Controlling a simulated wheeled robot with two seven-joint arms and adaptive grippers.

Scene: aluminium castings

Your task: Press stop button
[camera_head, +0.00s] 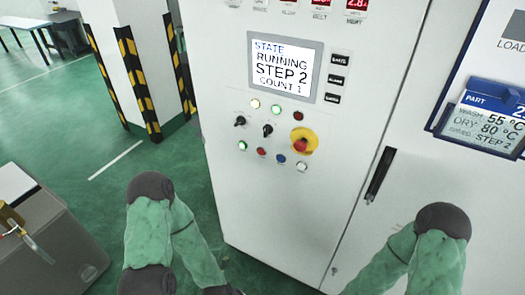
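The white control cabinet (225,175) stands in front of me with a panel of buttons. A large red mushroom button (301,145) sits on a yellow round plate at the right of the panel. A smaller red button (299,116) is above it, and another red button (261,151) is in the lower row. I cannot read which one is labelled stop. The screen (285,67) reads STATE RUNNING, STEP 2, COUNT 1. Both my green-sleeved arms show low in the picture, apart from the buttons. Neither gripper shows; both are below the frame.
Green, white, blue and yellowish buttons and two black knobs (268,130) surround the red ones. A door handle (380,174) is to the right, beside a PART display (487,125). A striped pillar (135,75) and a grey box (55,245) are at left.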

